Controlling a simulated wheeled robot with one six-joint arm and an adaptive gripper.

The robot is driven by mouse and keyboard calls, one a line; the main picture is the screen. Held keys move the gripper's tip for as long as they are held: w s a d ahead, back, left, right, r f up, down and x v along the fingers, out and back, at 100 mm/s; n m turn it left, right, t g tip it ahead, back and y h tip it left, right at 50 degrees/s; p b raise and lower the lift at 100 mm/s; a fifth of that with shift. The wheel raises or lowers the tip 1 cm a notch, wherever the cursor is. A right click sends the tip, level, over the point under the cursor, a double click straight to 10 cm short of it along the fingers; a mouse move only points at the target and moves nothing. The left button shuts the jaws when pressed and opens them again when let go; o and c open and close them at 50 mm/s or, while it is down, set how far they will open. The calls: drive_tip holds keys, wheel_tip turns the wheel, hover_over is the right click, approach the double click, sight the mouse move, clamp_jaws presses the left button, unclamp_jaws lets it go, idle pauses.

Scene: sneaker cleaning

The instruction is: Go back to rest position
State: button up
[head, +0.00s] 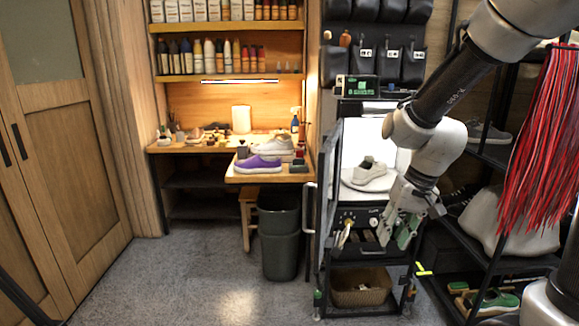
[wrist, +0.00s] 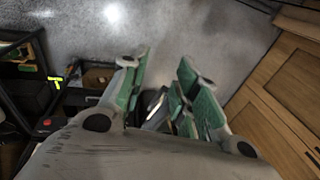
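My gripper (head: 396,232) hangs pointing down in the head view, in front of the right side of the black cart. Its green-padded fingers stand apart with a gap between them. In the wrist view my gripper (wrist: 164,60) is open too, with grey floor beyond the fingertips. A small dark and pale shape shows low between the fingers; I cannot tell what it is. I see nothing clearly gripped. A light sneaker (head: 369,170) sits on a white round stand inside the lit booth, up and left of my gripper.
The cart's frame (head: 330,215) and a wicker basket (head: 361,289) are close by. Red strands (head: 541,150) and a shoe rack (head: 487,160) stand at the right. A purple shoe (head: 258,164) lies on the wooden desk, above a grey bin (head: 280,250). The floor at left is clear.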

drive_tip(key=s+d+r+t+h, duration=0.2)
drive_tip(key=s+d+r+t, duration=0.1)
drive_tip(key=s+d+r, duration=0.7)
drive_tip(key=s+r, duration=0.3)
drive_tip(key=s, duration=0.2)
drive_tip(key=shift+d+n, duration=0.35)
drive_tip(key=shift+n, duration=0.05)
drive_tip(key=shift+r, duration=0.1)
idle(0.3)
